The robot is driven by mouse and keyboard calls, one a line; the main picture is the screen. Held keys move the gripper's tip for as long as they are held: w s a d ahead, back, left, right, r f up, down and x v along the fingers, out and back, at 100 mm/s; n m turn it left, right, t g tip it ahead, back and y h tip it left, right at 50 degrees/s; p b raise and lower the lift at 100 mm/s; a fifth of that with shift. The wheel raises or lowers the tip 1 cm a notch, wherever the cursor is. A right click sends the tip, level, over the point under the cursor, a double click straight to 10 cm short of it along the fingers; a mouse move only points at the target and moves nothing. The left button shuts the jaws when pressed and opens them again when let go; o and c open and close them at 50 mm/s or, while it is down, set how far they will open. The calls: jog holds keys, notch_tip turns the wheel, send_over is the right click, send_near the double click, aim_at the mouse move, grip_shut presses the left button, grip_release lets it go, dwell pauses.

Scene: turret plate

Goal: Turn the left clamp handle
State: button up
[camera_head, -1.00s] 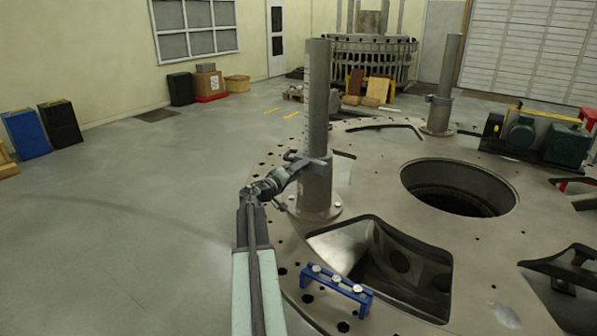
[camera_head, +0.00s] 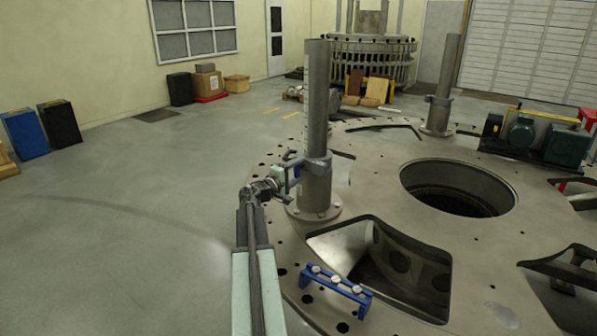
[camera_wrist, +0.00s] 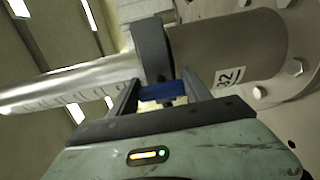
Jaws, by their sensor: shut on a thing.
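The left post (camera_head: 317,95) stands upright in a flanged base on the turret plate. A dark clamp collar (camera_head: 322,163) rings it just above the base; the collar also shows in the wrist view (camera_wrist: 151,48). A small blue handle (camera_wrist: 163,91) sits at the collar, between my finger tips in the wrist view. My gripper (camera_head: 294,168) is at the left side of the post, its fingers reaching to the collar; it also shows in the wrist view (camera_wrist: 162,92), shut on the handle. The handle is hard to make out in the head view.
The turret plate (camera_head: 385,190) has a round hole (camera_head: 455,188) and a cut-out (camera_head: 385,260) near the post. A blue bracket (camera_head: 337,283) lies at its near edge. A second post (camera_head: 442,85) and a green motor (camera_head: 568,143) stand farther right.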

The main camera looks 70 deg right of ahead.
dwell(0.3)
jog(key=o, duration=1.4)
jog(key=shift+c, duration=0.2)
jog(key=v, duration=0.8)
